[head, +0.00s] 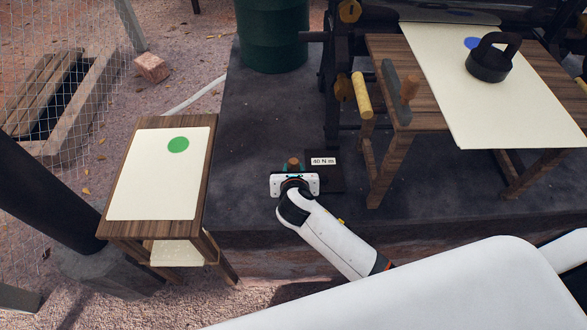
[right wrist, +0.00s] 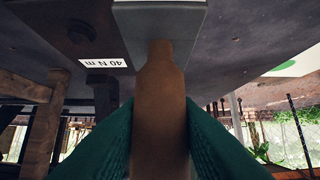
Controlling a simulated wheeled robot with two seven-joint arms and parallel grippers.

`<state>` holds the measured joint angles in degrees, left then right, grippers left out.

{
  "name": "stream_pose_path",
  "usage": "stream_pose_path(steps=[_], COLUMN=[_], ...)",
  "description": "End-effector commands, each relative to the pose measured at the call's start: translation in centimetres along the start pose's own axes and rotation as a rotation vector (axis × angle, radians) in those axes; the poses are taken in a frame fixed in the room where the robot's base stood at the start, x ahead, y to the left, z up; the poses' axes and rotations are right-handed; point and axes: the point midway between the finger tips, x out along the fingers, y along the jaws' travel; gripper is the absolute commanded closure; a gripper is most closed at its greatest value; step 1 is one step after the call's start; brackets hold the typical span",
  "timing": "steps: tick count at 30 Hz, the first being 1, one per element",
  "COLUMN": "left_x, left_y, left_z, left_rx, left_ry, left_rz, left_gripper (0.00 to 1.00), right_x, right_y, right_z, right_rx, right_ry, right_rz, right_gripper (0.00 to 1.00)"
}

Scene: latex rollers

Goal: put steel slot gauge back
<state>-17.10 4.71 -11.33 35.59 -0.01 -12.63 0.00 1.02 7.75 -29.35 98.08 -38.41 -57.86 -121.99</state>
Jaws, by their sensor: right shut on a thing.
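My right gripper (head: 294,173) is shut on a brown wooden handle, at the left edge of a dark plate (head: 330,183) labelled "40 N m". In the right wrist view the handle (right wrist: 160,110) stands between my green fingers (right wrist: 160,140) and joins a grey steel block (right wrist: 160,18), which looks like the slot gauge. In the head view only the brown handle top (head: 293,162) shows clearly; my gripper hides the rest. I cannot tell whether the block touches the slab. My left gripper is not in view.
A small wooden table (head: 206,165) with a white sheet and green disc stands left. Right, a bigger table (head: 385,50) carries a grey bar with a brown handle (head: 408,88) and a black ringed weight (head: 489,65). A green drum (head: 272,35) stands behind. The dark slab (head: 255,115) is clear between.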

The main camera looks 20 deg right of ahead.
Motion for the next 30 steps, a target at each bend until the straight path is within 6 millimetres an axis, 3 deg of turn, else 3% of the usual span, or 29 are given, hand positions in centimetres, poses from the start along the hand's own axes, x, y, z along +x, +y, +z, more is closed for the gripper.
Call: stream_pose_path(steps=[7, 8, 12, 23, 30], left_x=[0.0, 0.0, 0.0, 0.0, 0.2], left_y=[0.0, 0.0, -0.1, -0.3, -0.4], left_z=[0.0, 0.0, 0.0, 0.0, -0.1], left_rx=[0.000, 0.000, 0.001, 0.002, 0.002], left_ry=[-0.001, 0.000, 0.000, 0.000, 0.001], left_rz=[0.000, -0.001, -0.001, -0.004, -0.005], left_gripper=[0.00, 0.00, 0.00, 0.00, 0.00], right_x=[0.1, 0.1, 0.1, -0.4, -4.6], right_y=[0.0, 0.0, 0.0, 0.0, 0.0], right_z=[0.1, 0.2, 0.1, -0.1, 0.0], right_rx=[-0.001, -0.001, -0.001, 0.000, -0.002], right_ry=[0.002, 0.000, 0.000, 0.001, 0.001], right_rz=[-0.001, 0.000, 0.000, -0.001, -0.003], right_gripper=[0.94, 0.71, 0.50, 0.50, 0.50])
